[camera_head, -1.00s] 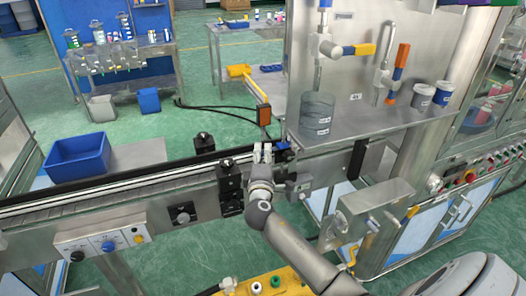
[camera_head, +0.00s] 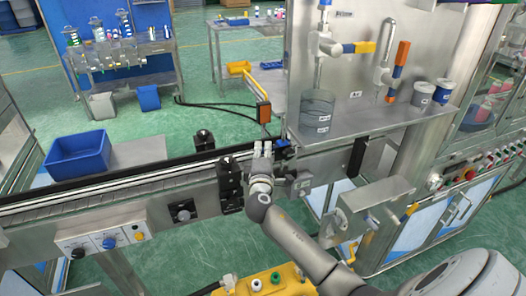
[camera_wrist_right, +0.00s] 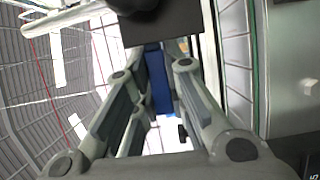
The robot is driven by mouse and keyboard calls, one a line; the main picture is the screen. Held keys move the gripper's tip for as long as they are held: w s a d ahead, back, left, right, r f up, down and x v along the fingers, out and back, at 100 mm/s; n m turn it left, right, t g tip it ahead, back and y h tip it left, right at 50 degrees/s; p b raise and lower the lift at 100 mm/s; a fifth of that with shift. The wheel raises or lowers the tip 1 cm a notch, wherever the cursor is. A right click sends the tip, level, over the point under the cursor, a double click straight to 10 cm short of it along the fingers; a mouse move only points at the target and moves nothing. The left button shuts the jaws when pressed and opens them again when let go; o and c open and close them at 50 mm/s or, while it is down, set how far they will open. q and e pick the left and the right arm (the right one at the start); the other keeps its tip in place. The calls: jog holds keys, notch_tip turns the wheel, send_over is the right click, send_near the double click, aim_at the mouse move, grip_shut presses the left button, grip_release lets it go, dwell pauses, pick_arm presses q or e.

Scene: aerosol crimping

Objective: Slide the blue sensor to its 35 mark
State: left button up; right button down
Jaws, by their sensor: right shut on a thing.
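The blue sensor (camera_wrist_right: 160,82) shows as a blue upright strip between the fingers in the right wrist view. My right gripper (camera_head: 262,150) is at the rear rail of the conveyor, shut on the blue sensor. In the head view the fingers cover most of that spot. A small blue piece (camera_head: 283,142) shows just right of the fingers; I cannot tell whether it is part of the sensor. The scale marks, including 35, cannot be read in either view. My left gripper is not in view.
The conveyor (camera_head: 110,188) runs left from the gripper. Black blocks (camera_head: 230,178) stand just left of it, and an orange-faced sensor (camera_head: 264,112) stands behind. A steel shelf (camera_head: 385,120) with a grey container (camera_head: 317,112) is at the right. A blue bin (camera_head: 77,153) sits at the left.

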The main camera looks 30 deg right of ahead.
jog(key=shift+f+b, duration=0.25)
jog(key=shift+b, duration=0.25)
jog(key=c, duration=1.5)
grip_release()
jog(key=shift+r, duration=0.1)
jog(key=shift+o, duration=0.2)
jog(key=v, duration=1.2)
